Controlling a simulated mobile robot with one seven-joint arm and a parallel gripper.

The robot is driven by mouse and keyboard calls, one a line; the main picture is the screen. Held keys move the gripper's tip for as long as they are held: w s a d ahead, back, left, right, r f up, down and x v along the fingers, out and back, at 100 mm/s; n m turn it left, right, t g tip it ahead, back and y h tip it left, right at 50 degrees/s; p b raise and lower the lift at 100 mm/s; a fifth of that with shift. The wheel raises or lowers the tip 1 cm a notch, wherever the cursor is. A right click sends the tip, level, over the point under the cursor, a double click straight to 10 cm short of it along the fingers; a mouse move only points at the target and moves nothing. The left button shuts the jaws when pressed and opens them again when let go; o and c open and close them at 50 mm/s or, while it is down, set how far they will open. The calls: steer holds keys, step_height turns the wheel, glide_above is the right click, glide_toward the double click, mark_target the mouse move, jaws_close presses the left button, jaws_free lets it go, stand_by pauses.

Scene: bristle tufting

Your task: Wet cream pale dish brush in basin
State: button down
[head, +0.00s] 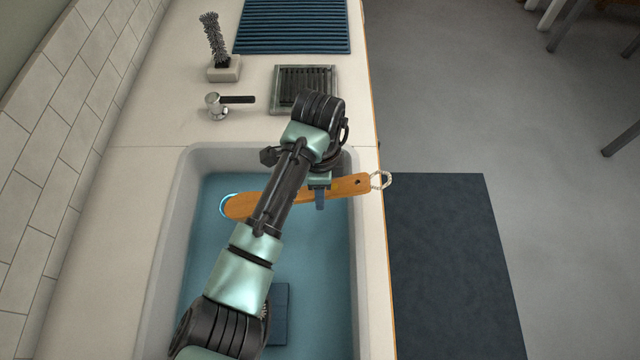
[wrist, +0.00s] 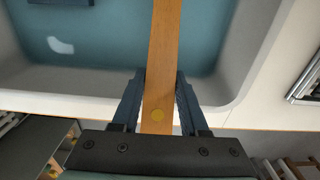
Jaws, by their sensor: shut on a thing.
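A dish brush (head: 345,187) with an orange-brown wooden handle is in my gripper (head: 320,195), over the right side of the basin (head: 170,235). Its broad head end lies to the left above the blue water (head: 325,245), with a pale bluish-white rim at the tip. The bristles are hidden underneath, so I cannot tell whether they touch the water. A looped cord hangs from the handle's right end, past the basin rim. In the wrist view the handle (wrist: 163,60) runs between both fingers of my gripper (wrist: 158,103), which are shut on it.
A blue block or mat (head: 280,310) shows in the basin. Behind the basin are a tap (head: 215,105), a framed grate (head: 305,85), a grey bristly brush (head: 213,40) upright in a pale holder (head: 224,70), and a blue ribbed mat (head: 292,25). A tiled wall borders the left.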

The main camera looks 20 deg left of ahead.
steer(key=shift+f+b, duration=1.2)
steer(key=shift+f, duration=1.25)
steer(key=shift+r, duration=0.1)
step_height(320, 180, up, 16)
steer(key=p, duration=1.6)
stand_by(0.6)
step_height(320, 180, up, 4)
steer(key=p, duration=0.4)
stand_by(0.5)
